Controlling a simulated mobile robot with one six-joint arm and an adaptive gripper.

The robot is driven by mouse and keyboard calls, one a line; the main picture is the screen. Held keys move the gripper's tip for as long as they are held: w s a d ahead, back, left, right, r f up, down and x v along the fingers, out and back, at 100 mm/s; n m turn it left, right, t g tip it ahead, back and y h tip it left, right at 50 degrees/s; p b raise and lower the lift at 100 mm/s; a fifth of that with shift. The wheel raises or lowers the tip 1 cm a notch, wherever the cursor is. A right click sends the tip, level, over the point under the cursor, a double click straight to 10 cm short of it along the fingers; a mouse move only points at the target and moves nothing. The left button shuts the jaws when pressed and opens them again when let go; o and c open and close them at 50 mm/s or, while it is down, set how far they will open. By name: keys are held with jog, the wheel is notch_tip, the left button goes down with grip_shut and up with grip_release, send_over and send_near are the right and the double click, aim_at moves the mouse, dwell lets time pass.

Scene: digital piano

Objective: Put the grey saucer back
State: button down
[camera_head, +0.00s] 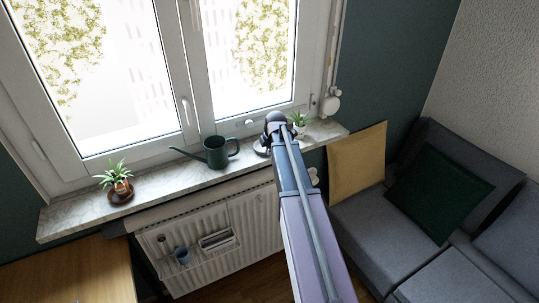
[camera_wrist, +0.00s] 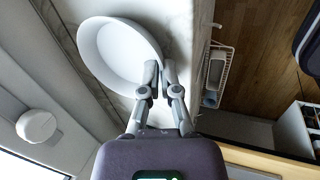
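The grey saucer (camera_wrist: 112,48) is a pale, round, shallow dish in the wrist view, above or on the marble window sill (camera_wrist: 180,30). My gripper (camera_wrist: 160,72) has its two fingertips close together at the saucer's near right rim, with the rim between them. In the head view my gripper (camera_head: 272,130) is over the right part of the sill, and my arm hides most of what is there. I cannot tell whether the saucer touches the sill.
A green watering can (camera_head: 217,152) stands left of my gripper. A small potted plant (camera_head: 298,120) is just behind it on the right. Another plant (camera_head: 121,186) sits on a brown saucer at left. The radiator (camera_head: 255,225) is below; a sofa (camera_head: 350,215) stands right.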

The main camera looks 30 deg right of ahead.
jog(key=shift+f, duration=0.25)
jog(key=c, duration=0.8)
grip_release()
jog(key=shift+r, duration=0.2)
jog(key=p+v, duration=1.1)
jog(key=v, duration=0.1)
dwell(0.7)
